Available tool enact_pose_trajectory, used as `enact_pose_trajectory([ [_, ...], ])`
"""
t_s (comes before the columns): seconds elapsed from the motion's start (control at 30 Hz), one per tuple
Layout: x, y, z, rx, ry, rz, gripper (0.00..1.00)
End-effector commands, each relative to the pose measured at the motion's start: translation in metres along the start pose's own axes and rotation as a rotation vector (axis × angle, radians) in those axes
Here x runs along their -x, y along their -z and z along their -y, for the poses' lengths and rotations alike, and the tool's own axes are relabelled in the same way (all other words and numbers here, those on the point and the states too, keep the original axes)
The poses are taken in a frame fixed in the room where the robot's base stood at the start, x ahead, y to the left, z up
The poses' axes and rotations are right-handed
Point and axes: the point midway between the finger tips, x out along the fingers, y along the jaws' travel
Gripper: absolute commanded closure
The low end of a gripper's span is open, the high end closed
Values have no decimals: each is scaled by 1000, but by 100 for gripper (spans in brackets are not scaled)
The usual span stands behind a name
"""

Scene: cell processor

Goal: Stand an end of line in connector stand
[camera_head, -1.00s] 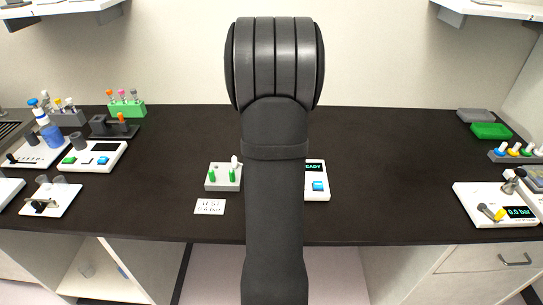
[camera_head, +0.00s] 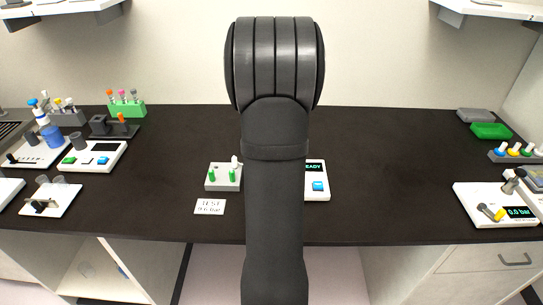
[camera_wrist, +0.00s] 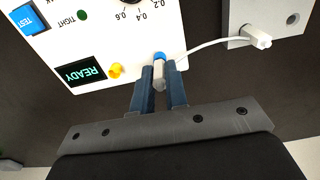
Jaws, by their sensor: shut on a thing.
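My gripper (camera_wrist: 160,73) is shut on a white line end (camera_wrist: 159,79) in the wrist view, one blue-grey finger on each side. A blue piece (camera_wrist: 159,57) sits at the far tip of this end, at the edge of the white tester (camera_wrist: 110,42). I cannot tell whether the two are joined. A thin white line (camera_wrist: 205,43) runs right to a white connector (camera_wrist: 256,38) at the grey connector stand (camera_wrist: 240,30). In the head view the stand (camera_head: 223,185) holds green pieces (camera_head: 232,174) and a white one (camera_head: 235,161). My arm hides the gripper there.
The tester (camera_head: 317,192) shows READY and is partly behind my arm. A label card (camera_head: 210,207) lies before the stand. Devices crowd the left; a pressure unit (camera_head: 490,214) stands right. The dark bench (camera_head: 390,165) between is clear.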

Motion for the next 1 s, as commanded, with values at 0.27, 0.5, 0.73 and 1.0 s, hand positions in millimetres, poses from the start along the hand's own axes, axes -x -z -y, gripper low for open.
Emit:
enact_pose_trajectory([
  [0.27,9,0,0,0,0,0,100],
  [0.5,14,0,0,0,0,-1,100],
  [0.73,29,0,0,0,0,-1,100],
  [1.0,29,0,0,0,0,0,100],
])
